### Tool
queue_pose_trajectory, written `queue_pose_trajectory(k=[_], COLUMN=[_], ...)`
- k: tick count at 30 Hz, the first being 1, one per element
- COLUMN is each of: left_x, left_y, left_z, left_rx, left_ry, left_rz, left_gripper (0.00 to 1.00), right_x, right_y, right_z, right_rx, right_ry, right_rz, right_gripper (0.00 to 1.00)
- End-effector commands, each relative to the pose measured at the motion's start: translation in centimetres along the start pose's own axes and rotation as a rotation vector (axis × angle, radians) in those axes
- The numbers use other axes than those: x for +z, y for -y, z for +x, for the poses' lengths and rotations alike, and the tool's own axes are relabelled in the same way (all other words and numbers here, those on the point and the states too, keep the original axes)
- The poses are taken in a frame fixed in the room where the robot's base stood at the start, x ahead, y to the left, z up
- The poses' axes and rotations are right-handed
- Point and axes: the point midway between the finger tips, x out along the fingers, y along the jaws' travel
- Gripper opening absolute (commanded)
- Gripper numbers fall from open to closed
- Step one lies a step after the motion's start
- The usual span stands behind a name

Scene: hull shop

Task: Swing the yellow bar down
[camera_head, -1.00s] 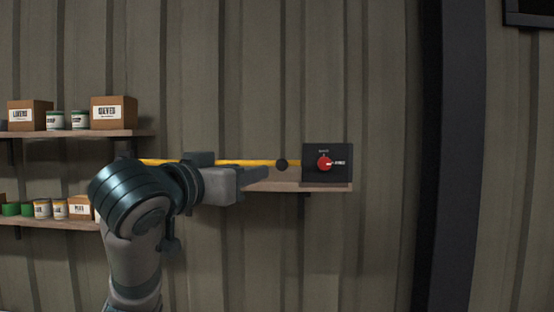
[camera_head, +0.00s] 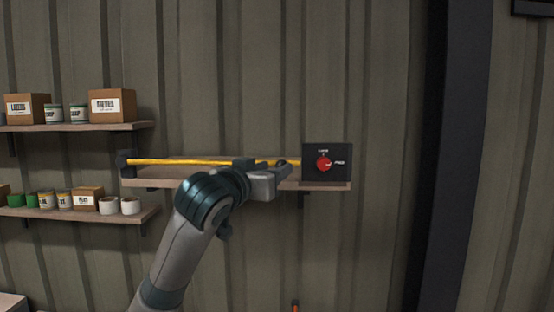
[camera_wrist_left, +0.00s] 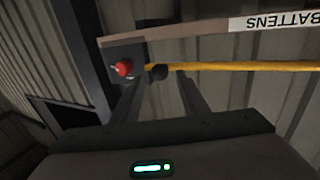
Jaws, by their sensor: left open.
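The yellow bar (camera_head: 180,162) runs level along the wall in the head view, from a dark mount at its left end to a black box (camera_head: 342,173) with a red knob (camera_head: 324,163) at its right. A round black knob (camera_wrist_left: 158,71) sits on the bar near the box. My left gripper (camera_head: 287,170) is open in front of the bar's right end. In the left wrist view its fingers (camera_wrist_left: 160,82) point at the bar, and the black knob shows between their tips. I cannot tell whether they touch it. My right gripper is not in view.
A wooden shelf (camera_head: 150,181) with a label strip (camera_wrist_left: 275,20) lies close behind and below the bar. Two shelves at the left hold boxes (camera_head: 112,105) and cans (camera_head: 130,206). A dark post (camera_head: 453,160) stands at the right. The wall below the bar looks mostly clear.

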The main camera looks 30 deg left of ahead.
Motion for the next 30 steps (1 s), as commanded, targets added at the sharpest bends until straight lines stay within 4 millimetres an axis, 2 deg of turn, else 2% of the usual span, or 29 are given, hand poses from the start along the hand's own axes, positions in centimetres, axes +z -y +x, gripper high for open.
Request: queue_pose_trajectory(k=[3, 7, 18, 19, 23, 24, 30], left_x=[-0.2, -0.1, 0.0, 0.0, 0.0, 0.0, 0.2], left_y=[0.0, 0.0, 0.0, 0.0, 0.0, 0.0, 0.1], left_z=[1.5, 2.4, 2.8, 2.8, 2.7, 2.7, 2.8], left_rx=[-0.001, 0.0, 0.0, 0.0, 0.0, 0.0, 0.0], left_ry=[0.003, 0.002, 0.0, 0.0, 0.0, 0.0, 0.001], left_rz=[-0.002, -0.001, 0.0, 0.0, 0.0, 0.0, 0.002], left_gripper=[0.4, 0.4, 0.4, 0.36, 0.05, 0.0, 0.0], right_x=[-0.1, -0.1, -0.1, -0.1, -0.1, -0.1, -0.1], right_y=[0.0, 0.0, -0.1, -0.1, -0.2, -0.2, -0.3], right_z=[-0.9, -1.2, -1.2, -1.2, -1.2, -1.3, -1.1], right_rx=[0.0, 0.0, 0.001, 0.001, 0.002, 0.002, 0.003], right_ry=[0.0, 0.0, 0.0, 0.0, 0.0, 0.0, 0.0], right_rz=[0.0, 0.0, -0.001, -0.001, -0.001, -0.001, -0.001], right_gripper=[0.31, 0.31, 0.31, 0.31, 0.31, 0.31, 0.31])
